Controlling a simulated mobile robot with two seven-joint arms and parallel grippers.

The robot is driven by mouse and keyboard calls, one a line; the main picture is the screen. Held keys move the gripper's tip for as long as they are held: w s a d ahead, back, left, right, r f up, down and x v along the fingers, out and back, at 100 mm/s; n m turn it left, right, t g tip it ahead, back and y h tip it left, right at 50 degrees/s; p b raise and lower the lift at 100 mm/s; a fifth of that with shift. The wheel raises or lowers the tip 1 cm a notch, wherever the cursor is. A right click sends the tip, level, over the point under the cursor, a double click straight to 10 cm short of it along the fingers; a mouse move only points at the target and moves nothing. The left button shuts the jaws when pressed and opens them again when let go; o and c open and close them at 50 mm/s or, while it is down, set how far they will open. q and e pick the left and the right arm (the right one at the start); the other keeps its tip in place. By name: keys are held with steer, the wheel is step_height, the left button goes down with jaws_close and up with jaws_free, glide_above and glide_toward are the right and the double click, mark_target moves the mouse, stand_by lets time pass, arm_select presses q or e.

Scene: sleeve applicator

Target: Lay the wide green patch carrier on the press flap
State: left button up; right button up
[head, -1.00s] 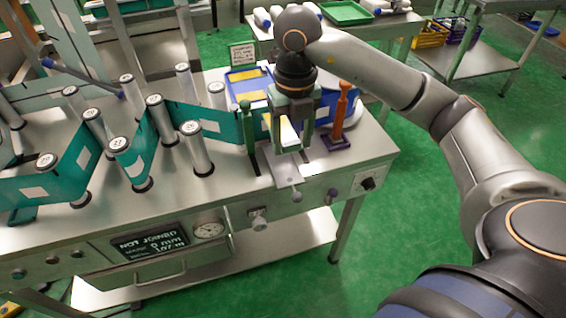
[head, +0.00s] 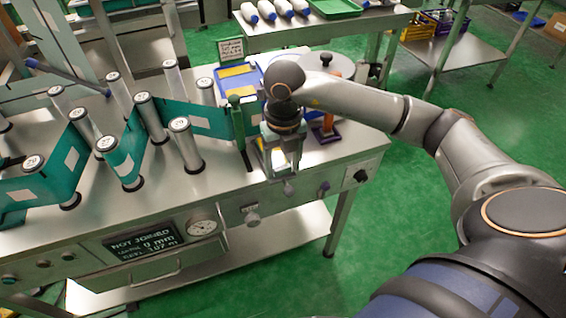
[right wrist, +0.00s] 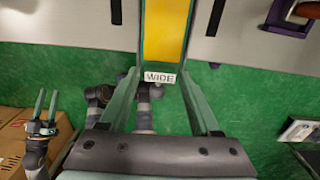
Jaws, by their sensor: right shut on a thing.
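My right gripper (head: 277,160) is shut on the wide green patch carrier, low over the front right of the machine top. In the right wrist view the carrier (right wrist: 164,35) shows a yellow face, green edges and a "WIDE" label between my fingers. I cannot tell whether the carrier touches the flap. My left gripper (right wrist: 45,112) shows at the left of the right wrist view, its fingers apart and empty.
A green post (head: 238,125) stands just left of my right gripper. Teal web (head: 195,118) runs round several white rollers to the left. A blue tray (head: 228,82) and an orange-handled tool (head: 327,128) are behind and beside. The display (head: 146,240) reads "NOT JOINED".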

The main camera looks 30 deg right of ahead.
steer(key=shift+f, duration=0.35)
steer(key=o, duration=1.3)
steer(key=shift+o, duration=0.2)
step_height(320, 180, up, 13)
steer(key=p, duration=0.1)
